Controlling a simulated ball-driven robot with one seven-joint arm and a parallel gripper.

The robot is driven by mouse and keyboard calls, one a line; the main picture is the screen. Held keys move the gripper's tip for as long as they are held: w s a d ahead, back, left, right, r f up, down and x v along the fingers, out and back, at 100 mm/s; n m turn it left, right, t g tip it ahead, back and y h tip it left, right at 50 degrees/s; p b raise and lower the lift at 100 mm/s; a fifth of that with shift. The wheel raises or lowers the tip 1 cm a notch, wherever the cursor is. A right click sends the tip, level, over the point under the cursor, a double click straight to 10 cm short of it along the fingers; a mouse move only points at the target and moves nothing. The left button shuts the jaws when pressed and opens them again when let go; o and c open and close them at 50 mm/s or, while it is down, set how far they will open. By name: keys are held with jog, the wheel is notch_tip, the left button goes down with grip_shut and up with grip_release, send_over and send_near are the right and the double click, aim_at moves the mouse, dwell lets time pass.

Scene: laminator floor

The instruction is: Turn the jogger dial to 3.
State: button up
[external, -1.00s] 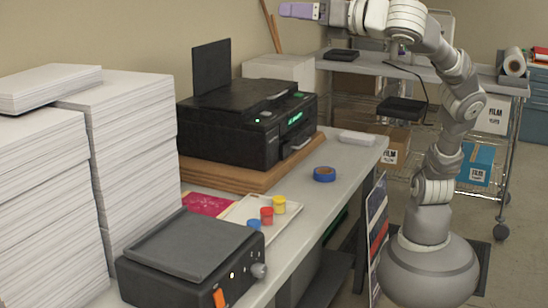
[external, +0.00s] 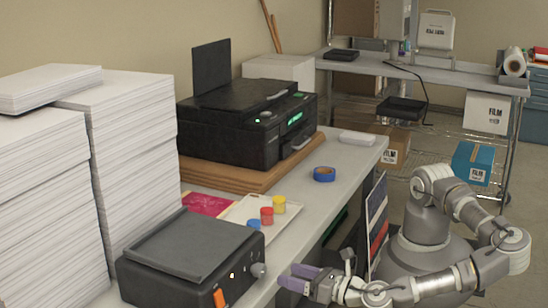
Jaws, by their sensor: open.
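The jogger (external: 195,255) is a dark box with a flat tray top at the front of the bench. Its grey dial (external: 258,270) is on the front face, near the right corner, beside a small light and an orange switch (external: 219,297). Numbers on the dial are too small to read. My gripper (external: 287,278) has purple fingers and is open and empty. In the picture it is just right of the dial, apart from it, pointing left towards the jogger's front.
Tall paper stacks (external: 130,160) stand left of the jogger. Behind it are a tray (external: 240,222) with small paint pots, blue tape (external: 324,174) and a black printer (external: 250,125) on a wooden board. The bench's front edge runs between my base and the jogger.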

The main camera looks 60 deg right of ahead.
aim_at(264, 272)
jog(key=w+b, duration=0.1)
jog(key=w, duration=0.1)
jog(key=w+f, duration=0.1)
jog(key=w, duration=0.1)
jog(key=w+b, duration=0.1)
jog(key=w, duration=0.1)
jog(key=shift+w+d+f+b, duration=0.1)
jog(key=shift+w+f+b, duration=0.2)
jog(key=shift+w+f, duration=0.1)
jog(key=shift+w+r, duration=0.15)
jog(key=shift+w, duration=0.35)
jog(key=c, duration=1.1)
jog(key=shift+o, duration=0.2)
